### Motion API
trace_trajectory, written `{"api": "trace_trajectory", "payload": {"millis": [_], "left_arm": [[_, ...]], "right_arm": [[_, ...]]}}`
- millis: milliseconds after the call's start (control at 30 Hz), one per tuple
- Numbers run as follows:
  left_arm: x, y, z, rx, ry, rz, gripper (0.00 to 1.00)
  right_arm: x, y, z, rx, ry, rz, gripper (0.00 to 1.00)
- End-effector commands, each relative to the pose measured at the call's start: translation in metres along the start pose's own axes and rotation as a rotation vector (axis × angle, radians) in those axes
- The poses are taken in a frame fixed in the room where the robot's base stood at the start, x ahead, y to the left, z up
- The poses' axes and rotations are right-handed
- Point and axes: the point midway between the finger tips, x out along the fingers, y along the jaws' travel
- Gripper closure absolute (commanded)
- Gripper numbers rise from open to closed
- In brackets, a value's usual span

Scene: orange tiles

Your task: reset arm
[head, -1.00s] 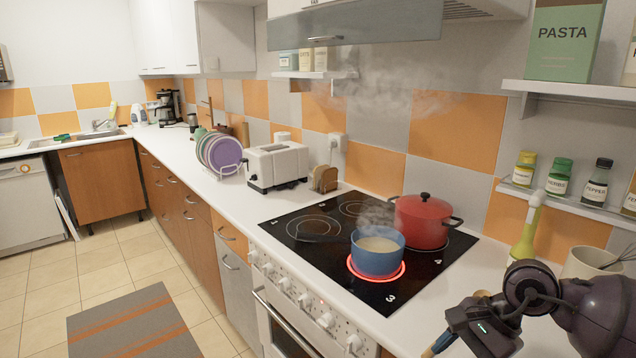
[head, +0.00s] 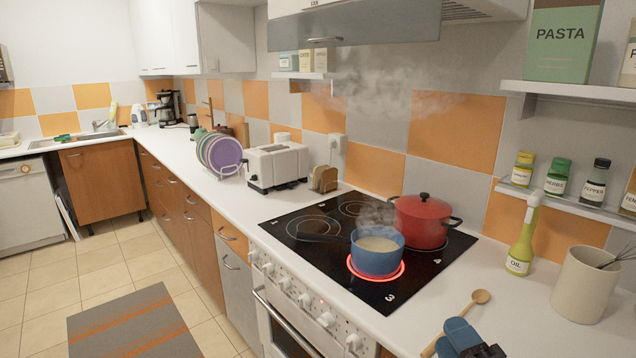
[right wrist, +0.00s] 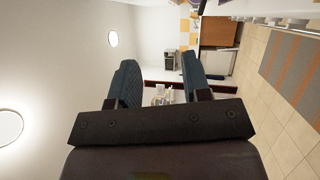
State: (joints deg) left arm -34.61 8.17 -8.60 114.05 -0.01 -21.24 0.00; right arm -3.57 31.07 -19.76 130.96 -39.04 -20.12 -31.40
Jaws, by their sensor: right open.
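The gripper is open and empty. A wooden spoon (head: 479,298) lies on the white counter, partly behind the fingers in the head view; I cannot tell whether they touch. My left gripper is out of view.
A blue pot (head: 378,258) steams on a glowing red burner, its handle pointing left. A red lidded pot (head: 422,222) stands behind it. An oil bottle (head: 520,250) and a beige crock (head: 583,285) with a whisk stand on the right counter.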

Motion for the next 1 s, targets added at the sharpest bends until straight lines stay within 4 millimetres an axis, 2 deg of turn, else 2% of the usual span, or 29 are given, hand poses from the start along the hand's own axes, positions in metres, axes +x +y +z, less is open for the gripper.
{"api": "trace_trajectory", "payload": {"millis": [100, 233, 367, 500, 700, 1000], "left_arm": [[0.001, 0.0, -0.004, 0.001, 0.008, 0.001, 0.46], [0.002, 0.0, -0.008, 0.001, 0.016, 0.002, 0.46], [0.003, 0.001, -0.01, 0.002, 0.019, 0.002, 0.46], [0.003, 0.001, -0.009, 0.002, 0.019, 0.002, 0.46], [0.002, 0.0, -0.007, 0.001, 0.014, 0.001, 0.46], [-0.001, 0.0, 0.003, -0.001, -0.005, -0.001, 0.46]], "right_arm": [[-0.027, -0.03, 0.024, 0.25, -0.209, -0.148, 0.56], [-0.067, -0.066, 0.041, 0.513, -0.441, -0.312, 0.56], [-0.117, -0.1, 0.046, 0.76, -0.677, -0.477, 0.56], [-0.17, -0.127, 0.04, 0.974, -0.904, -0.633, 0.56], [-0.22, -0.143, 0.025, 1.149, -1.109, -0.776, 0.56], [-0.271, -0.149, 0.002, 1.303, -1.317, -0.921, 0.56]]}}
